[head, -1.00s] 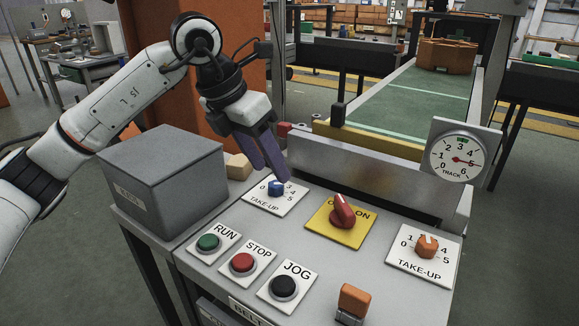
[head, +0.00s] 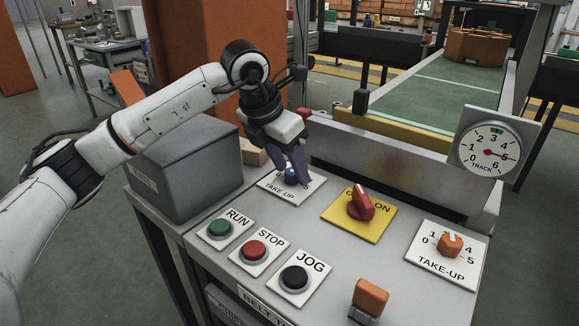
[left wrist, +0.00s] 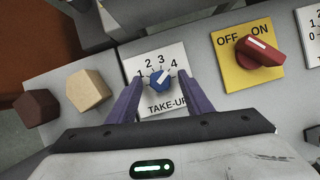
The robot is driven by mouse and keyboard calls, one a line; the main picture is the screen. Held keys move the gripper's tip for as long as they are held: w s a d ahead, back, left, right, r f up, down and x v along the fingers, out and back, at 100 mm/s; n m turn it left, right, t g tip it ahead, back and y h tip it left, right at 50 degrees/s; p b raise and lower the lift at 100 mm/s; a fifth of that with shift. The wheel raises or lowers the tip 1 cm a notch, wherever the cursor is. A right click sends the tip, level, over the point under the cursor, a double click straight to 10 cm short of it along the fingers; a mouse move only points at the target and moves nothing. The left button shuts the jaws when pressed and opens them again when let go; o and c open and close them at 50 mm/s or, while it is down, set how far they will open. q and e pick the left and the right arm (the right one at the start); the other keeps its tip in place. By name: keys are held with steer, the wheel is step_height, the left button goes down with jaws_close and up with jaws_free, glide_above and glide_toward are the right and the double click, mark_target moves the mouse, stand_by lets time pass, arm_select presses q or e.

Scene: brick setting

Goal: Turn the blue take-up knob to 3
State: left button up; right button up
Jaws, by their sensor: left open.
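The blue take-up knob (head: 291,176) sits on a white TAKE-UP plate (head: 312,190) at the back left of the panel. In the left wrist view the knob (left wrist: 160,81) shows a white pointer line aimed to the upper right, near the 4. Digits 1 to 4 show there; the ends of the scale are covered. My left gripper (head: 290,172) is lowered over the knob, its purple fingers open. In the left wrist view the fingers of the left gripper (left wrist: 161,88) stand on either side of the knob, with gaps visible. My right gripper is not in view.
A red OFF/ON switch (head: 361,205) is right of the blue knob. An orange take-up knob (head: 449,244) is further right. RUN (head: 219,227), STOP (head: 256,250) and JOG (head: 295,279) buttons are in front. A grey box (head: 190,170) stands left. A TRACK dial (head: 488,151) stands behind right.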

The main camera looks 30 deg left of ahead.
arm_select(q)
steer(key=c, duration=1.1)
steer(key=shift+o, duration=0.2)
steer(key=shift+n, duration=0.3)
steer(key=n+y, duration=0.1)
steer(key=n, duration=0.1)
steer(key=shift+d+n+p, duration=0.15)
steer(key=shift+n+p, duration=0.15)
steer(key=shift+d+n+y, duration=0.1)
steer(key=shift+n+y, duration=0.8)
steer(key=shift+n, duration=1)
steer(key=o, duration=1.1)
steer(key=shift+c, duration=0.2)
